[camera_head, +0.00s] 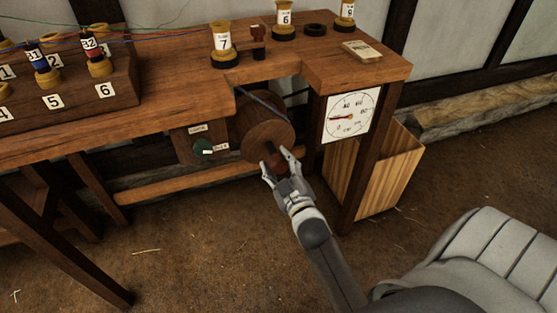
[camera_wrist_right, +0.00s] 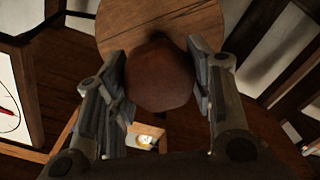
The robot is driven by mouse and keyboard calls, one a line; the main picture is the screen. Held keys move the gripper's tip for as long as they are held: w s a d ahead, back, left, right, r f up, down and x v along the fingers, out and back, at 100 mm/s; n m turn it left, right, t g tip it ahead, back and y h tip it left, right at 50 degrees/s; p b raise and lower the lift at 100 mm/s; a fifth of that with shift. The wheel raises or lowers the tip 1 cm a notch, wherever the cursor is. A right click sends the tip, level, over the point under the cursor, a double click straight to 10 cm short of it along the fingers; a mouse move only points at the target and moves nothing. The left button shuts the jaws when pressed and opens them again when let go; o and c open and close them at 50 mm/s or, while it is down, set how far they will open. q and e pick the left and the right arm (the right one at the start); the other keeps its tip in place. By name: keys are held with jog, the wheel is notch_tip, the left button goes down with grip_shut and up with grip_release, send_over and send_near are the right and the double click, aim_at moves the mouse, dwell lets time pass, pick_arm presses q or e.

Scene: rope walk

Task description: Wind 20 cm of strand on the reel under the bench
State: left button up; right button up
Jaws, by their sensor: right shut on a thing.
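The wooden reel (camera_head: 268,130) hangs under the bench (camera_head: 170,80), in the notch of its front edge. A dark strand (camera_head: 262,99) runs by its top. My right gripper (camera_head: 278,163) is at the front of the reel, shut on the brown knob (camera_wrist_right: 160,76). In the right wrist view the two fingers stand on either side of the knob, with the reel's round face (camera_wrist_right: 150,20) behind it. A white dial (camera_head: 350,116) with a red needle is on the bench front, right of the reel. My left gripper is not in view.
A small panel with a dark green knob (camera_head: 203,147) is left of the reel. A wooden bin (camera_head: 390,172) stands at the right under the bench. Numbered spools such as spool 7 (camera_head: 222,42) stand on the bench top.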

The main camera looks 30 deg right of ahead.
jog(key=shift+m+p, duration=0.35)
jog(key=shift+m, duration=0.15)
jog(key=shift+f+m, duration=0.1)
jog(key=shift+m, duration=0.2)
jog(key=o, duration=1)
jog(key=shift+o, duration=0.2)
jog(key=v, duration=0.7)
jog(key=shift+s, duration=0.25)
